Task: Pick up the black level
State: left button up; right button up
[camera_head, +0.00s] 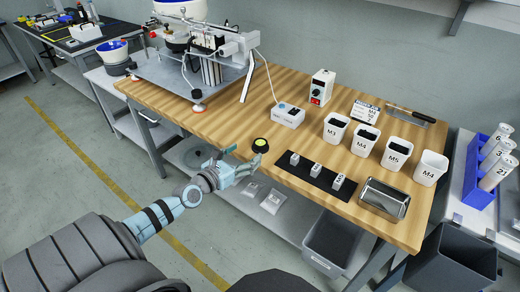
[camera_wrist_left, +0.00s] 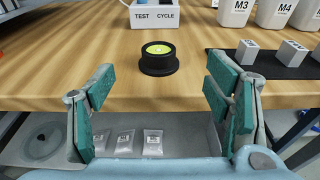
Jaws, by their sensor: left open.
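The black level (camera_head: 261,145) is a short round black piece with a yellow-green top, standing on the wooden table near its front edge. It also shows in the left wrist view (camera_wrist_left: 159,59), upright and ahead of the fingers. My left gripper (camera_head: 242,161) is open and empty at the table's front edge, just short of the level. In the left wrist view the two green-padded fingers (camera_wrist_left: 160,100) stand wide apart, with the level beyond them and between their lines. Nothing touches the level. My right gripper is not in view.
A black mat (camera_head: 307,185) with several small blocks lies right of the level. A white test box (camera_head: 288,115) stands behind it. White labelled cups (camera_head: 365,138) and a metal tray (camera_head: 385,199) are further right. A lower shelf holds small bags (camera_head: 273,200).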

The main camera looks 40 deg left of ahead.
aim_at(259, 144)
pick_arm(q)
jog(key=w, duration=0.1)
jog(key=w+f, duration=0.1)
jog(key=shift+w+a+b, duration=0.1)
jog(key=shift+w+b, duration=0.25)
jog(key=shift+b, duration=0.05)
jog(key=w+b, duration=0.2)
jog(key=w, duration=0.1)
jog(key=w+b, duration=0.1)
jog(key=w, duration=0.1)
jog(key=shift+f, duration=0.35)
jog(key=shift+r, duration=0.1)
jog(key=shift+c, duration=1.2)
jog(key=c, duration=1)
jog(key=shift+c, duration=0.7)
jog(key=shift+r, duration=0.15)
